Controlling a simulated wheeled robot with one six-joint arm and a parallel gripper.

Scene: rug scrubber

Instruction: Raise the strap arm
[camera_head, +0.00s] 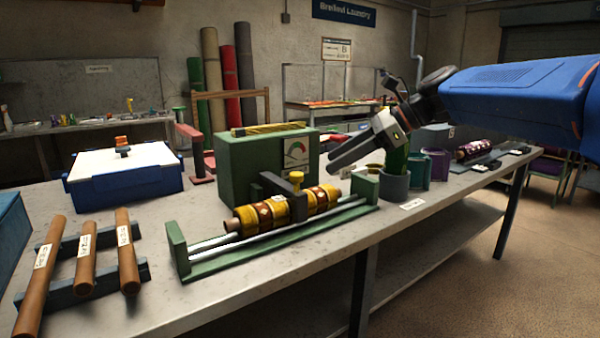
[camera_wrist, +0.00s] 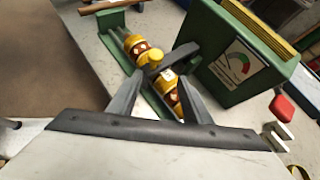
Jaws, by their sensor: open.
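My gripper (camera_head: 338,158) is open and empty, above and to the right of the knob in the head view. In the wrist view my gripper (camera_wrist: 161,79) has its fingers spread, apart from the knob.
The roll lies on rails in a green cradle (camera_head: 176,247). A dial (camera_head: 296,152) faces front on the box. Wooden rollers (camera_head: 128,250) and a blue bin (camera_head: 125,190) stand left. Grey, purple and teal cups (camera_head: 394,187) stand right, near my arm.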

